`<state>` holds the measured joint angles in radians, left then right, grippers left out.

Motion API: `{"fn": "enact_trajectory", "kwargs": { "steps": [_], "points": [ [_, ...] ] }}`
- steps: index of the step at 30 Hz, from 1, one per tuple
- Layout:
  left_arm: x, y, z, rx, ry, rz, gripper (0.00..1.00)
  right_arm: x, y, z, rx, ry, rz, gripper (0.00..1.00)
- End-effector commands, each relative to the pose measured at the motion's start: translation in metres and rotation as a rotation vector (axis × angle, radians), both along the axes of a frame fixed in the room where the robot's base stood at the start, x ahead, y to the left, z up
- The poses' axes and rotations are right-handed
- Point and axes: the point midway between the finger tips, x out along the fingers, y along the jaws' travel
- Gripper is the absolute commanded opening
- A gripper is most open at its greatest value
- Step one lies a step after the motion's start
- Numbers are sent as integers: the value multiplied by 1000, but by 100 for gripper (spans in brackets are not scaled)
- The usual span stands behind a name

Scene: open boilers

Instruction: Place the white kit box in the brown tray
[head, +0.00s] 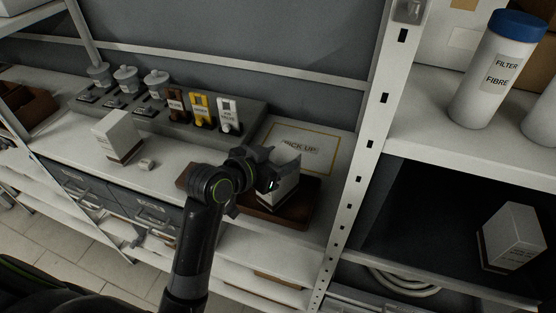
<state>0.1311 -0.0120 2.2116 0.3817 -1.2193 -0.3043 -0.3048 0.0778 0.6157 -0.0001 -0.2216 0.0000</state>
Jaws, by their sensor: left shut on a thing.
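The white kit box (283,190) is in my left gripper (277,172), which is shut on it. The gripper and wrist hide much of the box. The box is over the brown tray (305,204), and its lower part appears within the tray's outline. I cannot tell whether it touches the tray floor. The tray lies on the white counter, and my wrist covers its middle left. My right gripper is not in view.
A white box with a brown base (117,135) stands at left on the counter beside a small pale roll (146,164). A PICK UP mat (318,141) lies behind the tray. A shelf post (366,150) rises at right. Another white box (513,235) sits on the right lower shelf.

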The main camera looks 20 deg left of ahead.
Motion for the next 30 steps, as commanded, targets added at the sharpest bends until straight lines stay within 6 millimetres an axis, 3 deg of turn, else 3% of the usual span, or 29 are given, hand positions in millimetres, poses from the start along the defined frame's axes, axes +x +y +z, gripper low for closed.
{"fn": "enact_trajectory", "kwargs": {
  "steps": [5,13,14,18,30],
  "points": [
    [0,0,-8,-1,-4,0,11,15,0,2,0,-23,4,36],
    [0,0,-11,-1,-3,0,11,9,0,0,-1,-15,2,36],
    [0,0,-11,-1,-2,0,54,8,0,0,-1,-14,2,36],
    [0,0,-11,-1,-2,0,72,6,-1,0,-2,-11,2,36],
    [-2,1,-7,2,-2,0,74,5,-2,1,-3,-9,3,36]
  ]
}}
